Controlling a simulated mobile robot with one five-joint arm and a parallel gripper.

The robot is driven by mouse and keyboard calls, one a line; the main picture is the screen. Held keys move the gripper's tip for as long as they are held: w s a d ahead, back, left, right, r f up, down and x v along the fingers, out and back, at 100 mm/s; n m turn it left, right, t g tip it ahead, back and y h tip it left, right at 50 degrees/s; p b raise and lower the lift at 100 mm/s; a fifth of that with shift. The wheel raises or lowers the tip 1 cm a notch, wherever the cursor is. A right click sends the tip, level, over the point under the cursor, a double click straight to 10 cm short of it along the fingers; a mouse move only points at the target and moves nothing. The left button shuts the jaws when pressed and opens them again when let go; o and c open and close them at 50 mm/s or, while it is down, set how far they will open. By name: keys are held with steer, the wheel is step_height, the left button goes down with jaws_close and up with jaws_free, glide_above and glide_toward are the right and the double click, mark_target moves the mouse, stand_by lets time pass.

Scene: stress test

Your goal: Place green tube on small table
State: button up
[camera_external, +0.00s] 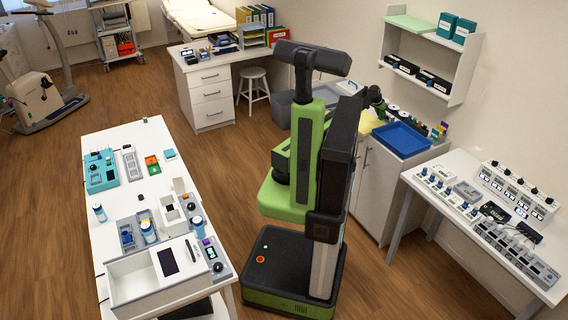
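My green and black body stands in the middle, between the long white table on the left and the cabinet on the right. Dark parts that look like my arm and gripper (376,99) show beyond my column, above the cabinet top. The fingers are too small and partly hidden to tell whether they are open or hold anything. I cannot make out the green tube for certain. Small green, yellow and orange items (440,130) stand at the right end of the cabinet top. A white table (412,180) stands at the right; I cannot tell whether it is the small table.
A blue tray (402,139) lies on the cabinet (372,190). The right table holds devices and several small items. The long left table (104,139) is crowded with boxes and bottles. A wall shelf (425,88) hangs above the cabinet. A stool (252,74) stands behind; wooden floor is open at left.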

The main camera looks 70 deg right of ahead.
steer(key=shift+a+r+p, duration=0.1)
steer(key=shift+r+p, duration=0.4)
steer(key=p+v, duration=0.9)
steer(key=v, duration=0.2)
steer(key=shift+p, duration=0.35)
steer(key=shift+w+r, duration=0.1)
steer(key=shift+w, duration=0.05)
steer(key=shift+w, duration=0.1)
